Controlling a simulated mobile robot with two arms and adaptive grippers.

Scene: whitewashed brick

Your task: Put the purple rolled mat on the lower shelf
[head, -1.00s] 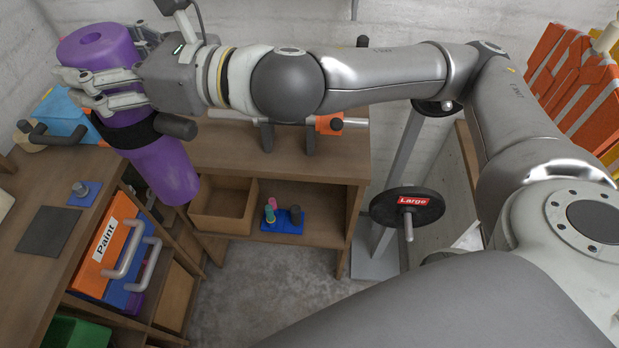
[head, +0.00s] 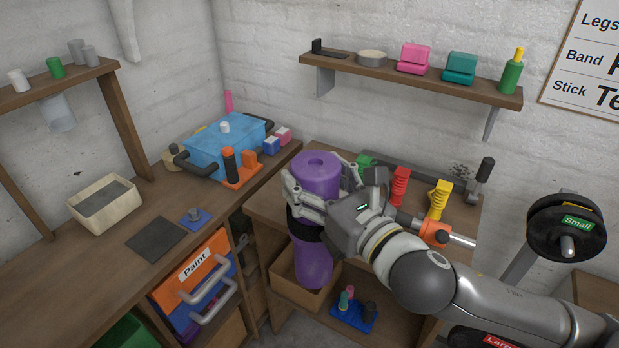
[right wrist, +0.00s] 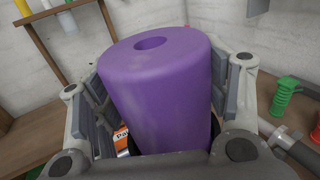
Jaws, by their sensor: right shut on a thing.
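The purple rolled mat (head: 316,172) is a thick roll with a hole in its top and a dark band around its middle. My right gripper (head: 318,198) is shut around its upper part and holds it nearly upright, in front of the back workbench. In the right wrist view the mat (right wrist: 160,90) fills the space between the fingers. The lower shelf (head: 400,325) of that workbench shows under its top, partly hidden by my right arm. The mat's lower end shows in front of a wooden bin (head: 283,284) there; I cannot tell whether they touch. My left gripper is out of view.
A blue tray (head: 352,318) with small pegs sits beside the bin. Red (head: 399,186) and yellow (head: 440,200) grips stand on the workbench top. A blue box (head: 225,148) is on the left desk, above an orange Paint drawer (head: 195,264). A weight rack (head: 566,228) stands at right.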

